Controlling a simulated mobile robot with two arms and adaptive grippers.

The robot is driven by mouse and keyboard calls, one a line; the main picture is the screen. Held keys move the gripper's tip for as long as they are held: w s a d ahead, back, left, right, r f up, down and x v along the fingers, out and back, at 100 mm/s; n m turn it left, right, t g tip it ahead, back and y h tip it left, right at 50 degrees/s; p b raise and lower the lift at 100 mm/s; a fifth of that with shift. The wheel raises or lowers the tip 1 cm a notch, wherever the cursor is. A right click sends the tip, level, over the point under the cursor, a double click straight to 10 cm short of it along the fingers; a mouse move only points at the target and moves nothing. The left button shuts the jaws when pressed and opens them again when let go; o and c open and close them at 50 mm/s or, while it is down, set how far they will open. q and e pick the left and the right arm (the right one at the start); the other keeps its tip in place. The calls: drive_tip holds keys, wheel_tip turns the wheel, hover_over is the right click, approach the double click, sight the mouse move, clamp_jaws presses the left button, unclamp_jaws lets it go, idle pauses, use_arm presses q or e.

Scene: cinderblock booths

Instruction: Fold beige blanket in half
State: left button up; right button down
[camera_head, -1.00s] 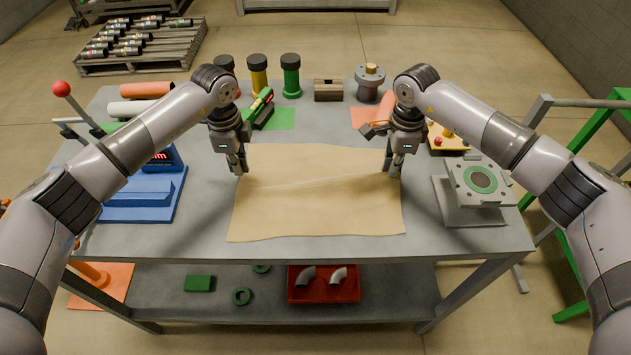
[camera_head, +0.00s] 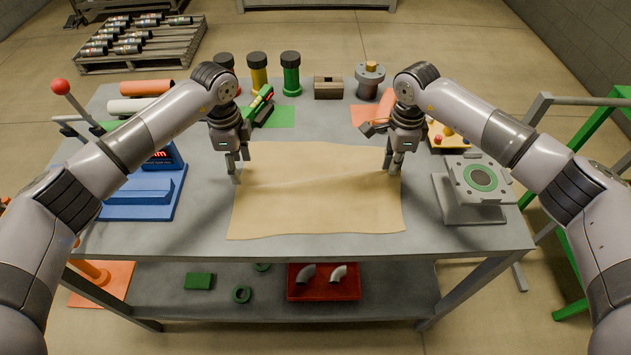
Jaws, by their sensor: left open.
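The beige blanket (camera_head: 315,195) lies flat and spread out near the middle of the grey workbench, its front edge slightly wavy. My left gripper (camera_head: 235,172) points down at the blanket's left edge, toward its far corner. It is open, with nothing seen between its fingers. My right gripper (camera_head: 393,168) points down at the blanket's right edge, near the far corner. Its fingers look close together, and I cannot tell whether they are open or hold cloth.
A blue stand (camera_head: 145,190) is left of the blanket, and a grey fixture with a green ring (camera_head: 475,190) is to the right. Several colored cylinders (camera_head: 291,75), a brown box (camera_head: 328,88) and a grey flanged part (camera_head: 369,82) line the workbench's (camera_head: 320,246) back.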

drive_tip(key=c, duration=2.3)
unclamp_jaws()
drive_tip(key=o, duration=0.5)
drive_tip(key=shift+o, duration=0.2)
drive_tip(key=o, duration=0.6)
drive_tip(key=o, duration=0.7)
use_arm(q)
drive_tip(key=shift+r+p, duration=1.3)
drive_tip(key=shift+p, duration=0.05)
use_arm(e)
drive_tip(key=shift+r, duration=2.75)
